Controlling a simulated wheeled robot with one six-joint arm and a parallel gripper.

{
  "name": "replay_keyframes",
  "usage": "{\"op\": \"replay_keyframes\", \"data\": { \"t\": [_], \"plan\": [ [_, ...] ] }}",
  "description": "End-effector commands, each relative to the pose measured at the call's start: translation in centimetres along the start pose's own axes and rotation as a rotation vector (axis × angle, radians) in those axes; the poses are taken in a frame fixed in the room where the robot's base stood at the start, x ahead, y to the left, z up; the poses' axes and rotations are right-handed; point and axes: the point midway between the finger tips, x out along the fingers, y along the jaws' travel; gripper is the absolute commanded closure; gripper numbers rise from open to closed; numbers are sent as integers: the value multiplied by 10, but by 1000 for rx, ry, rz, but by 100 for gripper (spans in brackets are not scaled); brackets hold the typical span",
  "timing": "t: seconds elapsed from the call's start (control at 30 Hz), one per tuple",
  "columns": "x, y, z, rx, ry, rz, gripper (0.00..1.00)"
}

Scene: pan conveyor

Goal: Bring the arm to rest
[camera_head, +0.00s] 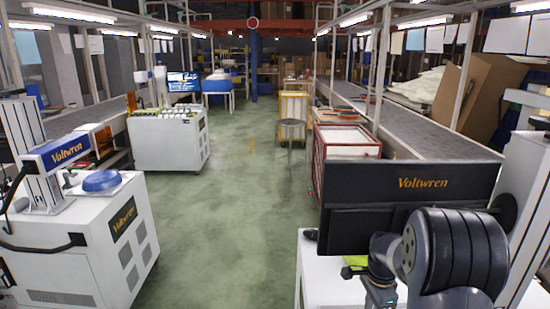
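My arm (455,250) shows at the lower right, with a large dark ribbed joint close to the camera. A thinner grey and black section (381,272) of it, with a small lit spot, reaches down to the bottom edge in front of a white table (330,270). No gripper fingers show in this view, so I cannot tell whether anything is held.
A black Voltwren panel (400,205) stands on the white table, close behind my arm. A red-framed cart (345,142) stands by the right conveyor (405,122). The green middle floor is clear.

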Motion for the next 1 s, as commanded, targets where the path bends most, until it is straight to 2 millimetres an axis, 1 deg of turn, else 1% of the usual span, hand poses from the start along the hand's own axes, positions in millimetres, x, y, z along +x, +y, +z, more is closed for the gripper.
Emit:
{"op": "replay_keyframes", "data": {
  "t": [0.5,0.6,1.0],
  "plan": [
    [-101,-1,0,0,2,-6,74],
    [-74,1,0,0,-2,5,74],
    [6,1,0,-1,-2,5,74]
  ]
}}
